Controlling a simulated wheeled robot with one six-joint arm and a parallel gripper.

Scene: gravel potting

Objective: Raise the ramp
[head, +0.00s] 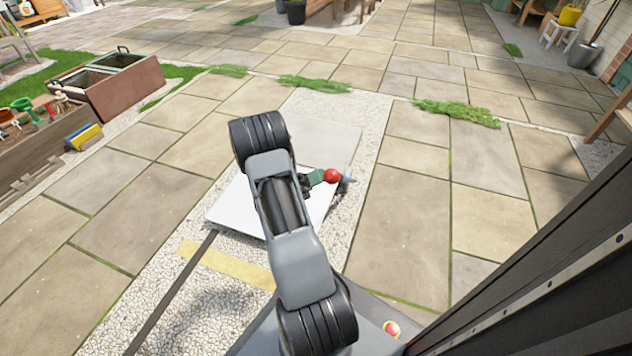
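A pale flat panel, which looks like the ramp (232,206), lies over the gravel strip in the middle of the head view. Its near part is bright white, and a greyer slab (328,128) lies beyond it. My arm crosses over the panel and hides much of it. A red ball (331,176) with a green piece (316,177) on its left and a grey stub (348,181) on its right shows just right of my arm. My gripper is mostly hidden around there; I cannot tell its fingers apart or whether it touches anything.
A yellow strip (228,264) and a dark rail (172,292) lie on the gravel in front of the panel. Left stand a brown planter box (125,93) and a wooden bench (42,145) with small pots. Paving on the right (400,230) is clear.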

